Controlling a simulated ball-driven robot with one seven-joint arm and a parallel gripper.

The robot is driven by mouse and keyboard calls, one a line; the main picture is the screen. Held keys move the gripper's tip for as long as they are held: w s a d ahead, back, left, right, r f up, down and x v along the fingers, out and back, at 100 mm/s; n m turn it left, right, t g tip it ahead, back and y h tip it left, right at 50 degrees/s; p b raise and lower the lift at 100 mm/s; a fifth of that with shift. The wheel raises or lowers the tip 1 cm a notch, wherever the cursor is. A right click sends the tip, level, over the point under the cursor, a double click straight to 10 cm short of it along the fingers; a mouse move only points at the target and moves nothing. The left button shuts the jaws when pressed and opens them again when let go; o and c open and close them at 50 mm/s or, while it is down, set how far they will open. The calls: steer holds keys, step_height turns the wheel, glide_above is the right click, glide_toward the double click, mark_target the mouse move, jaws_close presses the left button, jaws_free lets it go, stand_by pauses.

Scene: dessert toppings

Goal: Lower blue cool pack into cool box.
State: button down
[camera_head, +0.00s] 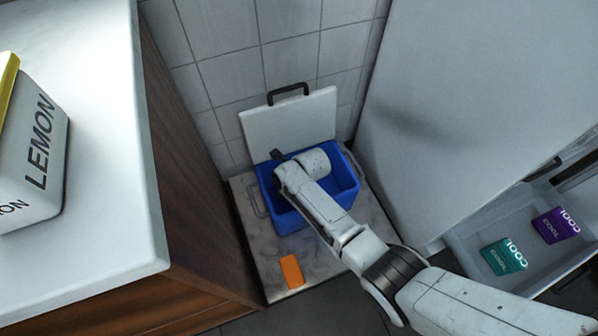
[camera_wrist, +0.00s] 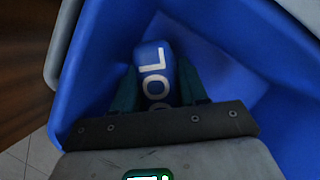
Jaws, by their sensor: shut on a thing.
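The cool box (camera_head: 345,190) is blue and stands open on a marble-patterned slab, its white lid (camera_head: 290,121) raised behind it against the tiled wall. My arm reaches into the box, and its gripper is hidden there in the head view. In the wrist view my gripper (camera_wrist: 157,92) is shut on the blue cool pack (camera_wrist: 155,62), which shows white letters between the two dark fingers. The blue walls of the box (camera_wrist: 240,40) surround the pack in the wrist view. I cannot tell whether the pack touches the floor of the box.
An orange block (camera_head: 291,271) lies on the slab (camera_head: 322,262) in front of the box. A wooden counter (camera_head: 185,150) flanks the left and a large pale panel (camera_head: 460,100) the right. An open drawer (camera_head: 474,244) holds teal (camera_head: 503,257) and purple (camera_head: 556,224) cool packs.

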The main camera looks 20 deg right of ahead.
steer(key=shift+f+b, duration=1.05)
steer(key=shift+f, duration=0.15)
stand_by(0.6)
steer(key=c, duration=0.5)
jaws_free()
steer(key=shift+f, duration=0.1)
steer(key=p+v, duration=0.7)
steer(key=v, duration=0.4)
steer(key=shift+w, duration=0.1)
